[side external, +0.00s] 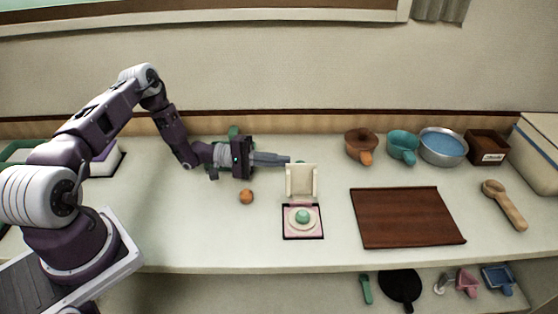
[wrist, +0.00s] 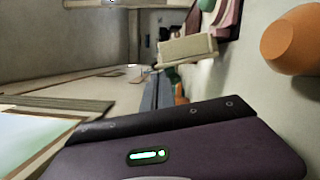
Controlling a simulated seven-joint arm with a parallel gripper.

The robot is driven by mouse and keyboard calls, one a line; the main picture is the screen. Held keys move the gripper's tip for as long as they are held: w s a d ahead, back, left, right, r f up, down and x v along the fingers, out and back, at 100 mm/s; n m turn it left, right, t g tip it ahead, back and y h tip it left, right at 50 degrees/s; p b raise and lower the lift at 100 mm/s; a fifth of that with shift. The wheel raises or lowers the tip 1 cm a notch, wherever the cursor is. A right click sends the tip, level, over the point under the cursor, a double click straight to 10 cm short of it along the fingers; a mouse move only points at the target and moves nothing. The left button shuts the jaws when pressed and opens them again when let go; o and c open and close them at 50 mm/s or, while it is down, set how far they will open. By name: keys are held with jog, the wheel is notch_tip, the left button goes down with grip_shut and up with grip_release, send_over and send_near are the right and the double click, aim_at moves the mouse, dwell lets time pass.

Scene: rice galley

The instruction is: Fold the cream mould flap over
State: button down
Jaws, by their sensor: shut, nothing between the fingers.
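The cream mould flap (side external: 301,182) stands upright at the back edge of the pink mould base (side external: 290,232). A green round piece (side external: 302,216) sits on a pale disc in the base. My gripper (side external: 287,161) is shut and empty, lying nearly level, its tips just left of and behind the flap's top edge. I cannot tell whether they touch it. In the wrist view the flap (wrist: 187,48) stands out from the pink base (wrist: 231,18), just beyond my shut fingers (wrist: 158,88).
A dark brown board (side external: 408,217) lies to the right. Bowls and pots, including a blue-filled bowl (side external: 443,146), line the back right. A wooden scoop (side external: 504,204) is far right.

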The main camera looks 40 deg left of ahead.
jog(key=shift+s+d+f+m+g+y, duration=0.2)
jog(key=shift+s+d+m, duration=0.75)
jog(key=shift+s+d, duration=0.95)
jog(key=shift+s+d+f+m+g+y, duration=0.1)
jog(key=shift+s+d+m+y, duration=0.15)
jog(key=shift+s+d+m, duration=1.25)
jog(key=shift+s+d+f+m+g+y, duration=0.1)
jog(key=shift+s+d+m+y, duration=0.25)
jog(key=shift+s+d, duration=2)
jog(key=shift+s+d+f+m, duration=0.25)
jog(key=shift+f+m, duration=0.3)
jog(key=shift+m, duration=0.15)
